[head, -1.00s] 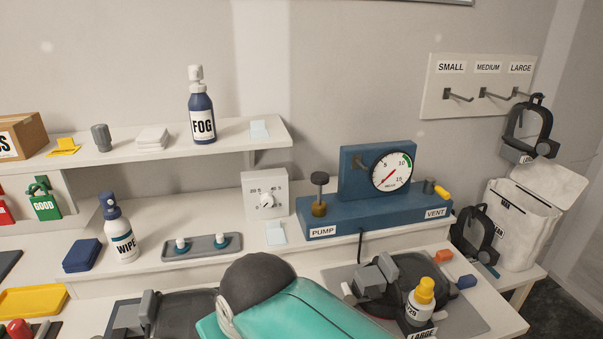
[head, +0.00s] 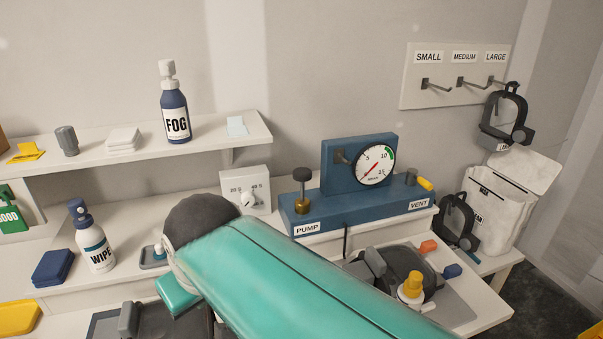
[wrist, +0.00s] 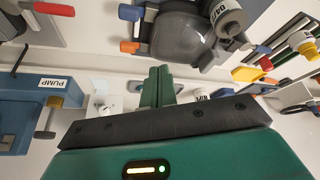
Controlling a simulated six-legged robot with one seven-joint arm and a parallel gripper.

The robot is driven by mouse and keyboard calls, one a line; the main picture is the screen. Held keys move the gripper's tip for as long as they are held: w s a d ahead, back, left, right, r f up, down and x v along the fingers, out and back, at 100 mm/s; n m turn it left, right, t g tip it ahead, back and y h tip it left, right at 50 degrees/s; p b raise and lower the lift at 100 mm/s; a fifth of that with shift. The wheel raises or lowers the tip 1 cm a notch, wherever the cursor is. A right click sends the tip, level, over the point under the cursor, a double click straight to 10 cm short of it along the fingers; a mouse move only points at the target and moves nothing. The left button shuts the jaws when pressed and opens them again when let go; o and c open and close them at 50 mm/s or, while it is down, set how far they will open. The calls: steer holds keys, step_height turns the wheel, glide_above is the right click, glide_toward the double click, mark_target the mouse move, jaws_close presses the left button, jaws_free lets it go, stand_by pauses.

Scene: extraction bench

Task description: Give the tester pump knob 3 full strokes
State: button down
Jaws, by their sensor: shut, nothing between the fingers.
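The tester (head: 350,208) is a blue block on the bench with a PUMP label, a VENT label and a round gauge (head: 374,165). Its red needle points to the lower left. The pump knob (head: 302,174) has a dark cap standing above a brass collar, with a stem visible between. In the wrist view the tester's blue base (wrist: 20,110) is at the left, with the brass part of the pump (wrist: 45,130) beside it. My gripper (wrist: 157,72) shows there with green fingers together and empty, to the right of the pump and apart from it. The head view does not show my fingers.
A fog bottle (head: 175,105) stands on the shelf, and a wipe bottle (head: 96,240) below it. A dial box (head: 245,188) is left of the tester. A white bin (head: 505,210) is at right.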

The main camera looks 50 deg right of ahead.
steer(key=w+d+r+m+g+h, duration=0.1)
steer(key=w+d+r+m+g, duration=0.25)
steer(key=w+d+r, duration=1)
steer(key=d, duration=0.7)
steer(key=d+m+g+y, duration=0.1)
steer(key=d, duration=0.6)
steer(key=d+m+g+y, duration=0.1)
steer(key=d, duration=0.6)
steer(key=shift+w+d+f+g, duration=0.25)
steer(key=shift+d, duration=0.15)
steer(key=shift+s+d, duration=0.25)
steer(key=shift+d, duration=0.2)
steer(key=shift+f, duration=0.1)
